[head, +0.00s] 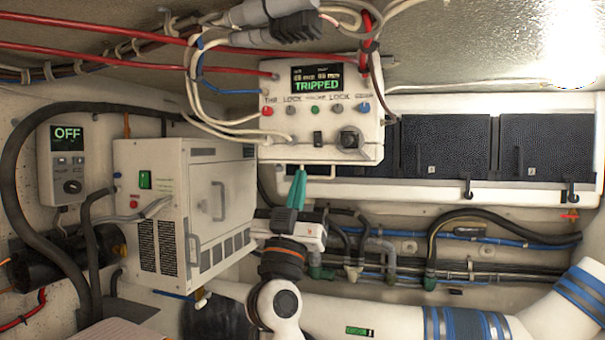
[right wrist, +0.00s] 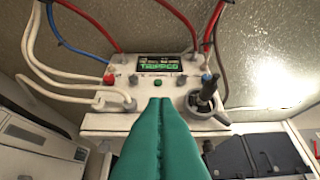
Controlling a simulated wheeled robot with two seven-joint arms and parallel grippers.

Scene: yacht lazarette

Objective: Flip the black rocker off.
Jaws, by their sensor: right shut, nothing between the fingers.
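The white control box (head: 275,140) hangs at the upper middle in the head view, and its display (head: 317,79) reads TRIPPED. The small black rocker (head: 318,139) sits low on its face, left of a larger black knob (head: 349,139). My right gripper (head: 300,171) points up, just below the box's lower edge and a little left of the rocker. Its teal fingers are shut and empty. In the right wrist view the fingertips (right wrist: 160,101) cover the middle of the box (right wrist: 117,108), hiding the rocker. Whether they touch the box I cannot tell. My left gripper is out of view.
A row of colored buttons (head: 314,110) runs above the rocker. Cables hang left of the box. A white cabinet (head: 215,190) stands to the left, and a wall panel (head: 68,160) reads OFF. Black bins (head: 445,145) fill the shelf at right; pipes and hoses run below.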

